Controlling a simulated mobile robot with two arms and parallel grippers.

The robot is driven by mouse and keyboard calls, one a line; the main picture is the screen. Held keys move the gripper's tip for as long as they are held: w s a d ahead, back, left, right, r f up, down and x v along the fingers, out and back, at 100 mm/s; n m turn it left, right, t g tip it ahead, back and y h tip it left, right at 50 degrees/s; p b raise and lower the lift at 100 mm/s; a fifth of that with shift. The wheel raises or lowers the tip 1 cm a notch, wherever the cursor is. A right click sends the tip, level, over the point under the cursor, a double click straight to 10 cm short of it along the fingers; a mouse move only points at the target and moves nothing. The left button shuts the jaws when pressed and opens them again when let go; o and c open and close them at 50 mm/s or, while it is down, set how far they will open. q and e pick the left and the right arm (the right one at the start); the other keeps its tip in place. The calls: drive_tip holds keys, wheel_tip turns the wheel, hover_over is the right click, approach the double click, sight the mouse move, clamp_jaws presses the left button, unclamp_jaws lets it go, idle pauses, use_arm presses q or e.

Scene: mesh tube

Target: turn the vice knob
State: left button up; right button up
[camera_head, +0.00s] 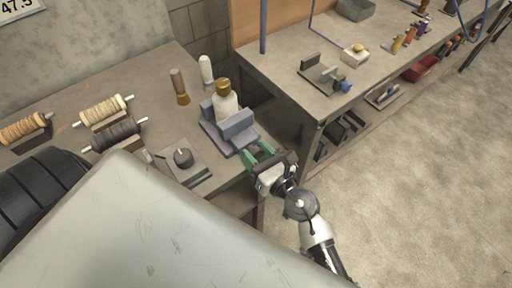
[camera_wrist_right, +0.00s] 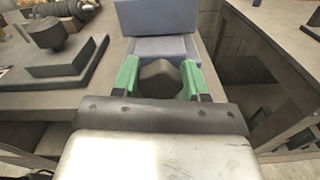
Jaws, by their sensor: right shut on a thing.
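The blue-grey vice (camera_head: 228,127) stands at the right edge of the left workbench. A white bottle-like thing with a brown top (camera_head: 225,100) is upright between its jaws. My right gripper (camera_head: 258,155) is at the front of the vice, its green fingers pointing at it. In the right wrist view the green fingers (camera_wrist_right: 158,78) are on both sides of a dark knob (camera_wrist_right: 160,80) at the vice (camera_wrist_right: 160,47) and are shut on it. In the head view the knob is hidden by the gripper. My left gripper is not in view.
A grey plate with a dark round piece (camera_head: 183,158) lies left of the vice, close to my gripper. Spools (camera_head: 105,110) lie further left. Two handled tools (camera_head: 179,85) stand behind. A second bench (camera_head: 290,75) is at right, across a narrow gap.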

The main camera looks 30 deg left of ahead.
drive_tip(key=shift+m, duration=0.3)
drive_tip(key=o, duration=0.9)
drive_tip(key=shift+o, duration=0.2)
drive_tip(key=v, duration=1)
drive_tip(key=shift+s+d, duration=0.15)
drive_tip(key=shift+d, duration=0.2)
